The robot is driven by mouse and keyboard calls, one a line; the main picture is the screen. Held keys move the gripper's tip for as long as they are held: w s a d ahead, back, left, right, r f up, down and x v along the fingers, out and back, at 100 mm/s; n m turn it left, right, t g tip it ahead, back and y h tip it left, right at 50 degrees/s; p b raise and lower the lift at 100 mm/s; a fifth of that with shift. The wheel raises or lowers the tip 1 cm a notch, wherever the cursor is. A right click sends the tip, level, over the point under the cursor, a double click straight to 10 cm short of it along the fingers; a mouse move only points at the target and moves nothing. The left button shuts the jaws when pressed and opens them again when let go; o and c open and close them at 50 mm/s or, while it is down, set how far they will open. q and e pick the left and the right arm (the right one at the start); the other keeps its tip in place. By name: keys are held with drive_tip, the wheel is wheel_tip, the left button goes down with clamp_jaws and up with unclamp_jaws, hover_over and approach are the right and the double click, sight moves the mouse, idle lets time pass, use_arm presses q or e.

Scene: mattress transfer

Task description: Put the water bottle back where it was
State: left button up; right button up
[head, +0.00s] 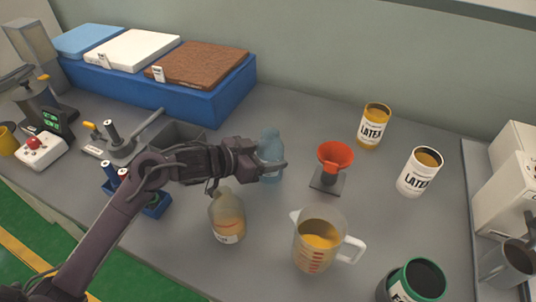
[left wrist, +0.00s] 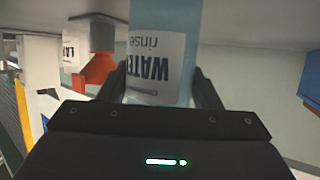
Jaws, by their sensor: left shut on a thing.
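The water bottle (head: 270,148) is pale blue and translucent, and stands roughly upright in the middle of the head view. My left gripper (head: 272,168) is shut on it, with its fingers around the bottle's body. In the left wrist view the bottle (left wrist: 165,50) appears upside down between the fingers, with a white label reading "WATER rinse". I cannot tell whether its base touches the table. My right gripper is in neither view.
An orange funnel (head: 335,157) on a dark stand is just right of the bottle. A bottle of amber liquid (head: 227,217) and a measuring jug (head: 318,240) stand in front. Latex cans (head: 375,126) (head: 419,172) are at the right. Blue blocks with sample pads (head: 187,98) line the back left.

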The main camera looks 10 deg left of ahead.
use_arm(q)
drive_tip(key=o, duration=1.2)
drive_tip(key=shift+f, duration=0.1)
drive_tip(key=shift+o, duration=0.2)
drive_tip(key=shift+r, duration=0.25)
drive_tip(key=v, duration=1.2)
drive_tip(key=shift+f, duration=0.2)
